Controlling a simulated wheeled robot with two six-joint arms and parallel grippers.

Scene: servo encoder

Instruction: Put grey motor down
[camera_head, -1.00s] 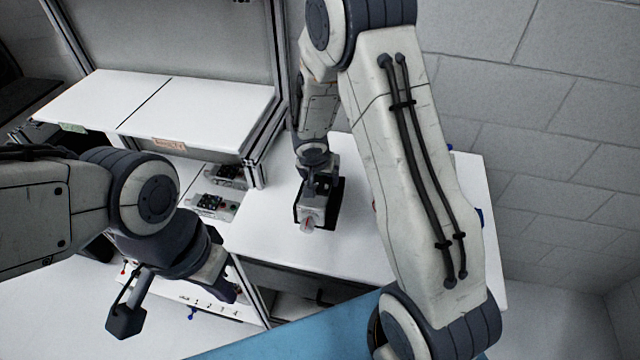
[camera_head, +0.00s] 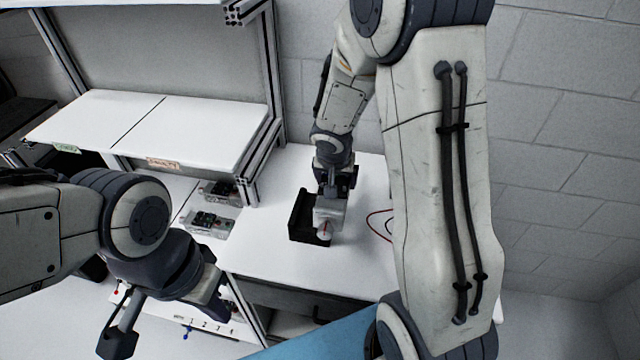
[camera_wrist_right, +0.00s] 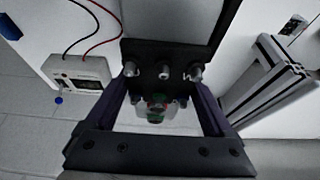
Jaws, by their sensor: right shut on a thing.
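The grey motor (camera_head: 328,212) is a small light-grey block with a pale round end, at the black holder (camera_head: 301,218) on the white table. My right gripper (camera_head: 333,188) is shut on the motor from above, at the holder's right side; I cannot tell whether the motor touches the holder or the table.
A white device (camera_wrist_right: 78,72) with red and black wires sits on the table in the right wrist view. Circuit units (camera_head: 208,221) lie left of the holder. A white shelf (camera_head: 190,127) on an aluminium frame (camera_head: 262,160) stands at left. Table space in front of the holder is clear.

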